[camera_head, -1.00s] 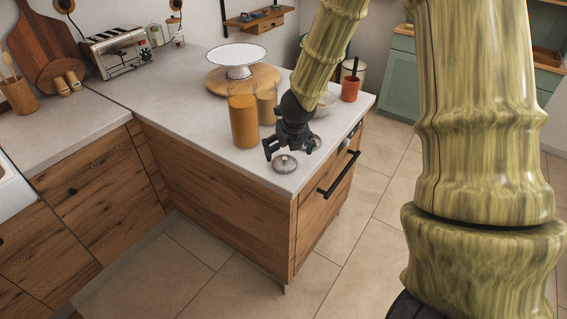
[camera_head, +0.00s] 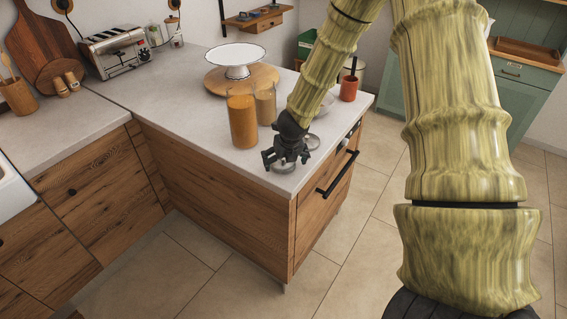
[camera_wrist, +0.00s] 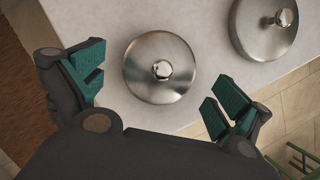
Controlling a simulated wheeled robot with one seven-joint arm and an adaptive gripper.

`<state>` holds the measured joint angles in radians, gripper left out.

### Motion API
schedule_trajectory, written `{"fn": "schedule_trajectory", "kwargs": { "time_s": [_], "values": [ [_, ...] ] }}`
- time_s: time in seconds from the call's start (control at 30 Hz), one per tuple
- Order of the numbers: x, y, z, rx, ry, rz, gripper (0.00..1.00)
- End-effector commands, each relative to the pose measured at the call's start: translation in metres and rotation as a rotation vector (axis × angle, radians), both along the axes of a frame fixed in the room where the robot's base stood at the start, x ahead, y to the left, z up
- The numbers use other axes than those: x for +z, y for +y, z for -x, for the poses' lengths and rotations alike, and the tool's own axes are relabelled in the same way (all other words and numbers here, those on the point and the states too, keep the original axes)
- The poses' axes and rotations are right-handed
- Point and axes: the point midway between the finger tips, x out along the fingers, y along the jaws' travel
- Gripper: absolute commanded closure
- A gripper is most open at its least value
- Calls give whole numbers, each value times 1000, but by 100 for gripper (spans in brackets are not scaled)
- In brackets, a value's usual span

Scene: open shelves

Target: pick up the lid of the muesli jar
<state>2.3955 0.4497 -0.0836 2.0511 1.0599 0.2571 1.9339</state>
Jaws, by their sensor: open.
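Two round brushed-metal lids with small knobs lie on the countertop. The nearer lid (camera_wrist: 145,88) is between my gripper's fingers in the wrist view; it also shows partly covered in the head view (camera_head: 284,169). Two open glass jars, a tall orange-filled jar (camera_head: 243,123) and a tan-filled jar (camera_head: 265,103), stand behind. I cannot tell which lid belongs to muesli.
The pale countertop (camera_head: 190,115) ends close to the lids at its front corner. The counter left of the jars is clear.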

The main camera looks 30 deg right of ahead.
Motion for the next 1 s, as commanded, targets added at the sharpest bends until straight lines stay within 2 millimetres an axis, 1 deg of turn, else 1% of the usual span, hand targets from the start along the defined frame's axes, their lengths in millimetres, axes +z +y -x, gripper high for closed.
{"fn": "schedule_trajectory", "kwargs": {
  "time_s": [0.13, 0.37, 0.47, 0.5, 0.63, 0.67, 1.0],
  "values": [
    [-5, 0, -2, 0, 0, 0, 0],
    [-5, 0, -2, 0, -1, 0, 0],
    [-5, 0, -2, 0, -1, 0, 16],
    [-5, 0, -2, 0, -1, 0, 24],
    [-5, 0, -2, 0, 0, 0, 47],
    [-5, 0, -2, 0, 0, 0, 50],
    [-4, 0, -2, 0, 0, 0, 50]
  ]
}}
